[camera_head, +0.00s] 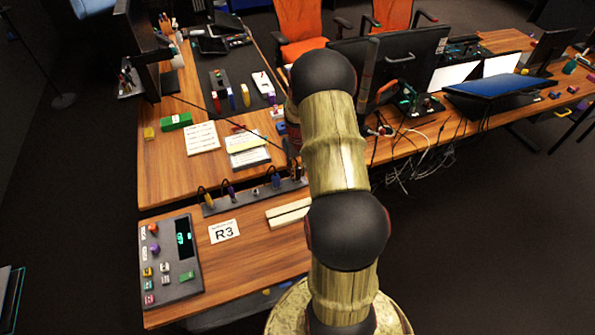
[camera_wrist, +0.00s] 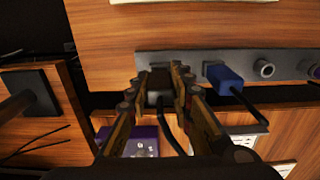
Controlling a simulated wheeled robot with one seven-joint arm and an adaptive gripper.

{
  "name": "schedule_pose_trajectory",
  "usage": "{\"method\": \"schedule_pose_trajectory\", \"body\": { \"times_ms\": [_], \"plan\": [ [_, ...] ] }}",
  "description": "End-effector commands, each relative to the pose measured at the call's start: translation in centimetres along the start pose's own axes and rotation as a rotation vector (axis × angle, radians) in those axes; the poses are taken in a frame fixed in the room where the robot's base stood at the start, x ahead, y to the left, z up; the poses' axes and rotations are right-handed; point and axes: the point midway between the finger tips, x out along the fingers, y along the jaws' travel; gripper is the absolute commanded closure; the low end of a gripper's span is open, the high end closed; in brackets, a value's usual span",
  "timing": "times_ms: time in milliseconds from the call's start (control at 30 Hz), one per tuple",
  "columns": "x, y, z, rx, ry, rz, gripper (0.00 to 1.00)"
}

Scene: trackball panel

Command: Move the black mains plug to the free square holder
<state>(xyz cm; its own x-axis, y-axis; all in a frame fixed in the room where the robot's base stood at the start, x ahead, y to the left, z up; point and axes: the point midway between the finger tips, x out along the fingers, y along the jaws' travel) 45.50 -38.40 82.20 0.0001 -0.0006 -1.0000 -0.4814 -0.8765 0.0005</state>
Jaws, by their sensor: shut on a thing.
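In the wrist view my gripper (camera_wrist: 162,75) is shut on the black mains plug (camera_wrist: 157,87), at the left end of a grey holder strip (camera_wrist: 200,57). A black cable runs from the plug toward the bottom of the picture. The fingers hide much of the plug, and I cannot tell whether it is seated in the strip or just clear of it. In the head view my arm hides the gripper and the plug. The strip also shows there (camera_head: 240,202). I cannot make out a free square holder clearly.
A blue plug (camera_wrist: 225,78) sits right beside my gripper, then a round metal fitting (camera_wrist: 264,68) and a purple plug (camera_wrist: 315,71). A yellow plug (camera_head: 207,199) is at the strip's left end in the head view. A control panel (camera_head: 182,283) and an R3 card (camera_head: 224,231) lie nearby.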

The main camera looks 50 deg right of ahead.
Motion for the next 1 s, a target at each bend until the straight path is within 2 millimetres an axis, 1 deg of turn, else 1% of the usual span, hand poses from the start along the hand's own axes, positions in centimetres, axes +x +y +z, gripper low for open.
{"method": "schedule_pose_trajectory", "body": {
  "times_ms": [633,667,1000],
  "plan": [
    [1.5,0.0,0.0,0.000,-0.001,0.000,0.98],
    [1.5,0.0,0.0,0.000,0.000,0.000,0.77],
    [1.4,0.0,0.0,0.000,0.000,0.000,0.57]
  ]
}}
